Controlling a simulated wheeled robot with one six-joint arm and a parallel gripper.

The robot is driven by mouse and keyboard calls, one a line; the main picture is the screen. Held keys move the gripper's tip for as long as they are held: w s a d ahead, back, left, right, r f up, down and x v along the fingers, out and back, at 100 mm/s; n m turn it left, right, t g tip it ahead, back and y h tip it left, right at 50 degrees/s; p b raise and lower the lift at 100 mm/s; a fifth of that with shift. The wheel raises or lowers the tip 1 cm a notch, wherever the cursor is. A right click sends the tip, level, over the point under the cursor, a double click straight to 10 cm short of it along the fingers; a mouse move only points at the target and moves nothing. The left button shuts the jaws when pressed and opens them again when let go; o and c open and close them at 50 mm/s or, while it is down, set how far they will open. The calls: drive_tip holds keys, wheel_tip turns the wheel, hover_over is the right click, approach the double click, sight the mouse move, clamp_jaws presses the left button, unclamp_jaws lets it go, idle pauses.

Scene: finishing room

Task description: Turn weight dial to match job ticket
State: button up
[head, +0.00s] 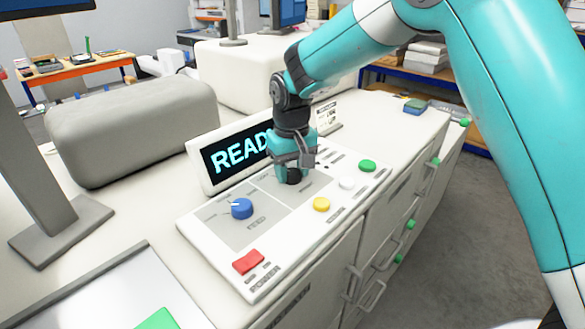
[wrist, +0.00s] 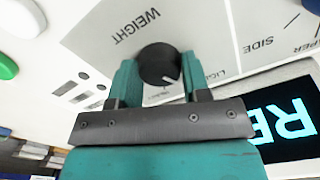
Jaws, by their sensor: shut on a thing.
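The weight dial (wrist: 158,66) is a round black knob with a white pointer mark, beside the printed word WEIGHT in the wrist view. My gripper (wrist: 157,82) has its two teal fingers on either side of the dial, shut on it. In the head view my gripper (head: 292,172) reaches down onto the panel, and the dial (head: 293,177) shows dark between the fingers. The display (head: 233,152) behind the panel reads READY, partly hidden by my gripper. A white printed card (head: 326,113) stands behind my gripper; its text is too small to read.
The control panel (head: 222,222) carries a blue knob (head: 242,208), a red button (head: 248,262), a yellow button (head: 321,204), a white button (head: 347,182) and a green button (head: 367,166). A grey rounded machine cover (head: 130,130) stands to the left. A monitor stand (head: 62,232) is at far left.

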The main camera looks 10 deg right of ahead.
sight(292, 172)
drive_tip(key=o, duration=0.9)
drive_tip(key=shift+r, duration=0.1)
wheel_tip(292, 172, up, 17)
drive_tip(key=shift+r+b, duration=0.15)
drive_tip(key=shift+b, duration=1)
drive_tip(key=s+f+n+y, duration=0.1)
drive_tip(key=s+f, duration=0.2)
drive_tip(key=s, duration=0.7)
drive_tip(key=s+d+f+n+y, duration=0.1)
drive_tip(key=s+f+n, duration=0.1)
drive_tip(key=s, duration=0.8)
drive_tip(key=s+d+f+n+y, duration=0.1)
drive_tip(key=s+f+y, duration=0.1)
drive_tip(key=s, duration=0.8)
drive_tip(key=shift+f, duration=0.85)
